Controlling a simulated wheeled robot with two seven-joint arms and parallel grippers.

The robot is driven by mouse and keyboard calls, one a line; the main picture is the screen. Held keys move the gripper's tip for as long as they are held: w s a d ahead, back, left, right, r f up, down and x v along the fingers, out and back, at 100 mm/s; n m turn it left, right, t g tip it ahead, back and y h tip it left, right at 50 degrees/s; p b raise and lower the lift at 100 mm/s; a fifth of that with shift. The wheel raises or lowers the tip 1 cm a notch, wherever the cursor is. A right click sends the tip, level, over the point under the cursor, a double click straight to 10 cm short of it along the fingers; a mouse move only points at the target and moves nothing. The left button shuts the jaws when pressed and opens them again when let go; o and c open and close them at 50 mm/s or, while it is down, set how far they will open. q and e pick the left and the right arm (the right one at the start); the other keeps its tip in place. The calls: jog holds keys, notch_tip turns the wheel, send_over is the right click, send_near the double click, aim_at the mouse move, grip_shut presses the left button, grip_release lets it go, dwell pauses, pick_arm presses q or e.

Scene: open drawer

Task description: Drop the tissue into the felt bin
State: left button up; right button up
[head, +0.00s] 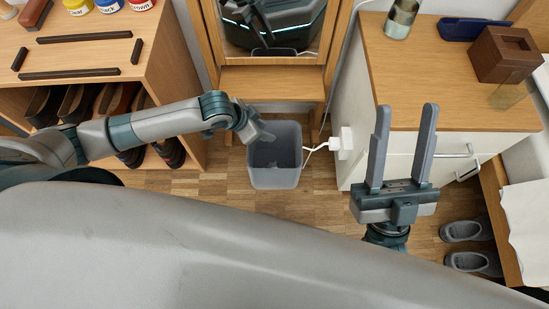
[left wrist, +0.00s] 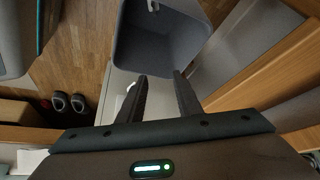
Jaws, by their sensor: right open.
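The felt bin (head: 274,178) is a grey, open-topped box on the floor in the middle of the head view. It also fills the top centre of the left wrist view (left wrist: 140,45). My left gripper (head: 262,133) is over the bin's far left rim. In the left wrist view its two fingers (left wrist: 161,77) stand apart with nothing between them. A small white thing (left wrist: 153,5) shows within the bin's outline at the top edge; I cannot tell whether it is the tissue. My right gripper (head: 406,108) is open and empty, in front of the right cabinet.
A wooden shoe shelf (head: 100,50) stands on the left. A white cabinet with a wooden top (head: 430,85) stands on the right, with a white plug (head: 345,141) and cable beside the bin. A mirror stand (head: 270,80) is behind the bin. Grey slippers (head: 462,230) lie at right.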

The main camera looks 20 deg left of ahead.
pick_arm(q)
jog(key=p+v, duration=0.3)
jog(key=v, duration=1.1)
jog(key=shift+p, duration=0.4)
pick_arm(e)
notch_tip(320, 180, down, 11)
jog(key=w+a+g+h, duration=0.1)
jog(key=w+a+g, duration=0.1)
jog(key=g, duration=0.5)
jog(key=shift+w+a+r+h, duration=0.2)
jog(key=shift+w+a+h, duration=0.15)
jog(key=shift+a+h, duration=0.1)
pick_arm(q)
jog(key=shift+d, duration=0.15)
